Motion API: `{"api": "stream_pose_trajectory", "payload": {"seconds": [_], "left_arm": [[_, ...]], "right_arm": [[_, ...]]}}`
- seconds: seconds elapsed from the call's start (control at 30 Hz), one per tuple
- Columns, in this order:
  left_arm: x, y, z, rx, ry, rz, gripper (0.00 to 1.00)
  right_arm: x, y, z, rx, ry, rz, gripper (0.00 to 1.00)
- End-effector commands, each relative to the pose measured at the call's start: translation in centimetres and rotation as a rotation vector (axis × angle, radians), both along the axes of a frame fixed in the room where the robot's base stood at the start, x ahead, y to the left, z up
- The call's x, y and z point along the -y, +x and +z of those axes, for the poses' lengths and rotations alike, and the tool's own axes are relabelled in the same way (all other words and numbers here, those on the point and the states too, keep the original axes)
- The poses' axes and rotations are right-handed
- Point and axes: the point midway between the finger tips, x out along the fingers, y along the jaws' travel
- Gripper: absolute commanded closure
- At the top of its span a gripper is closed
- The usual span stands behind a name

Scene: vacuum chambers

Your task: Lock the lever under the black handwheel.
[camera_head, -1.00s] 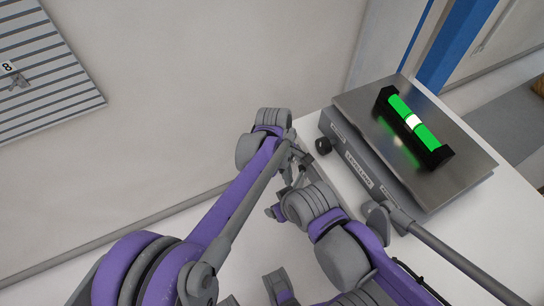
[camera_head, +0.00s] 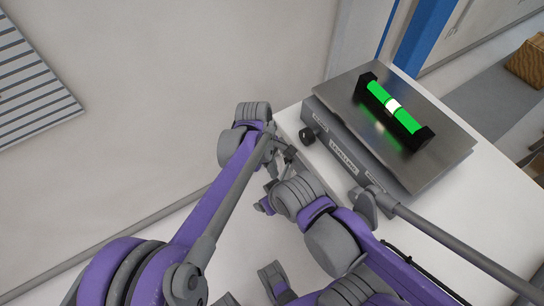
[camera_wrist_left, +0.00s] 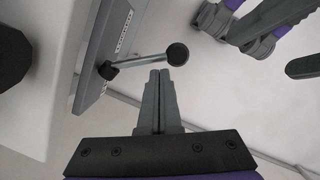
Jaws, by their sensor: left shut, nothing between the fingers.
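The black handwheel (camera_head: 307,135) sticks out from the left end of the grey levelling unit's front side in the head view. A dark round form at the left edge of the left wrist view may be this wheel. The lever (camera_wrist_left: 142,61) shows in the left wrist view as a metal rod with a black ball end (camera_wrist_left: 177,54) and a black pivot at the panel. My left gripper (camera_wrist_left: 158,74) is shut and empty, its tips just short of the rod near the ball. In the head view it is small and partly hidden by my arms. My right gripper cannot be made out.
The levelling unit (camera_head: 343,154) carries a steel plate (camera_head: 347,84) with a green spirit level (camera_head: 394,106) on it. It stands on a white table (camera_head: 453,215). My arm links crowd the space before it. A blue post stands behind.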

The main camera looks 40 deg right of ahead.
Motion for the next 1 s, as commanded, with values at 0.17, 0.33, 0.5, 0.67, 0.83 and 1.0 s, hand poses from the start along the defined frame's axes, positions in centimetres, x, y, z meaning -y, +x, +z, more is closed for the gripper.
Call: {"api": "stream_pose_trajectory", "payload": {"seconds": [0.17, 0.33, 0.5, 0.67, 0.83, 1.0], "left_arm": [[-2.4, 2.5, 1.4, 0.0, 0.001, 0.005, 1.0], [-2.8, 3.1, 5.2, 0.0, 0.0, 0.0, 1.0], [-3.3, 3.8, 8.5, 0.0, 0.0, 0.0, 1.0], [-3.5, 4.1, 10.4, 0.0, 0.0, 0.0, 1.0], [-3.6, 4.2, 11.0, 0.0, 0.0, 0.0, 1.0], [-3.6, 4.2, 11.0, 0.0, 0.0, 0.0, 1.0]], "right_arm": [[0.0, 0.1, 1.1, 0.004, 0.0, 0.0, 0.3], [0.0, 0.2, 1.3, 0.004, 0.0, 0.0, 0.3], [0.0, 0.2, 1.5, 0.005, 0.0, 0.0, 0.3], [0.0, 0.2, 1.7, 0.005, 0.0, 0.0, 0.3], [0.0, 0.2, 1.7, 0.006, 0.0, 0.0, 0.3], [0.0, 0.2, 1.7, 0.005, 0.0, 0.0, 0.3]]}}
